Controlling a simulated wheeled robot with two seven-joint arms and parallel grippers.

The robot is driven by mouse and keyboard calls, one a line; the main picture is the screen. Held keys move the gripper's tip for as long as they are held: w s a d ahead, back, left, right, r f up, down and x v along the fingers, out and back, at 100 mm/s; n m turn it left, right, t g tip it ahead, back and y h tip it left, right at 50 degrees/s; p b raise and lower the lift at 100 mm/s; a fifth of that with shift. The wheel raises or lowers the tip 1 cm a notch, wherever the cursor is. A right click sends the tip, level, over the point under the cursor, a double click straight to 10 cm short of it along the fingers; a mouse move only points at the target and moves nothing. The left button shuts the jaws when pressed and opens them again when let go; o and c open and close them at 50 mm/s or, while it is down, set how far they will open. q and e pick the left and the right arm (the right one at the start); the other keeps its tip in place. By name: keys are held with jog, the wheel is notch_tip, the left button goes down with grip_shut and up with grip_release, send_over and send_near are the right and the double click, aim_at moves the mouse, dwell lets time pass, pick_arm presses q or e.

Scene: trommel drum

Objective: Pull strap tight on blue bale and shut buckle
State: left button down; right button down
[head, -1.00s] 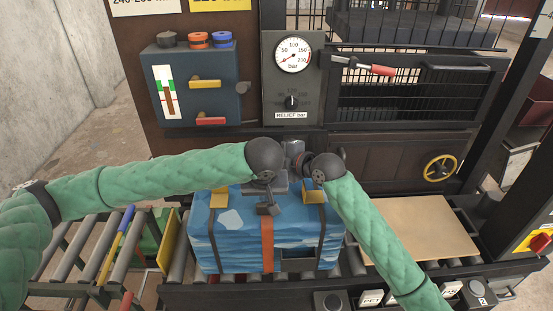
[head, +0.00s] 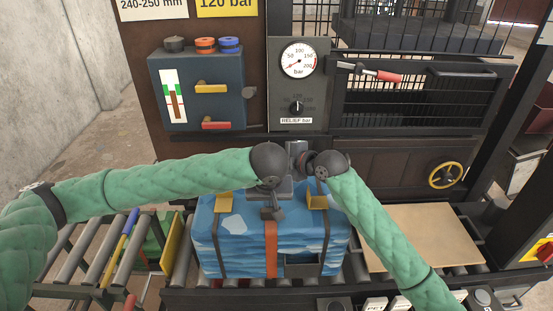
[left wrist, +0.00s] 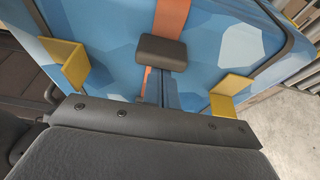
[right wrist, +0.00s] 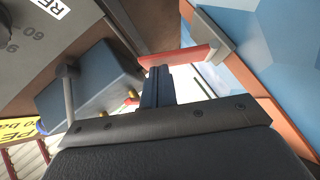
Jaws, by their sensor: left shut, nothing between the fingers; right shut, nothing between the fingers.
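The blue bale (head: 237,256) sits on a roller conveyor, with dark straps near its sides and an orange strap (head: 271,245) down its middle. My left gripper (left wrist: 160,88) is shut and points at a dark block (left wrist: 161,50) over the orange strap. I cannot tell whether they touch. My right gripper (right wrist: 157,85) is shut behind the bale's top in the head view. Its tips meet or overlap a red lever (right wrist: 182,56) on a grey metal piece (right wrist: 212,34), apparently the buckle, beside the orange strap (right wrist: 268,115). Contact there is unclear.
Yellow corner pieces (head: 224,203) sit on the bale's top edge. A machine panel with a pressure gauge (head: 298,60) and a dark valve box (head: 198,90) stands behind. A bare tan board (head: 418,235) lies at right. Empty rollers (head: 95,250) are at left.

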pick_arm(q)
jog(key=shift+s+f, duration=0.4)
pick_arm(e)
jog(key=w+m+g, duration=0.1)
jog(key=w+g+h, duration=0.1)
jog(key=shift+w+d+f+m+g, duration=0.1)
jog(key=shift+w+f+m+g, duration=0.05)
jog(key=shift+w+m+g, duration=0.2)
jog(key=w+m+g, duration=0.1)
jog(key=w+f+m+g, duration=0.1)
jog(key=shift+g, duration=0.35)
jog(key=shift+w+f+m+g+h, duration=0.3)
jog(key=shift+w+f+m+g, duration=0.25)
jog(key=shift+g, duration=0.45)
jog(key=shift+w+f, duration=0.45)
jog(key=shift+f, duration=0.35)
pick_arm(q)
jog(key=shift+d, duration=0.1)
pick_arm(e)
jog(key=shift+f, duration=0.25)
jog(key=v, duration=1.2)
jog(key=shift+r, duration=0.25)
pick_arm(q)
jog(key=shift+w, duration=0.1)
pick_arm(e)
jog(key=shift+w, duration=0.15)
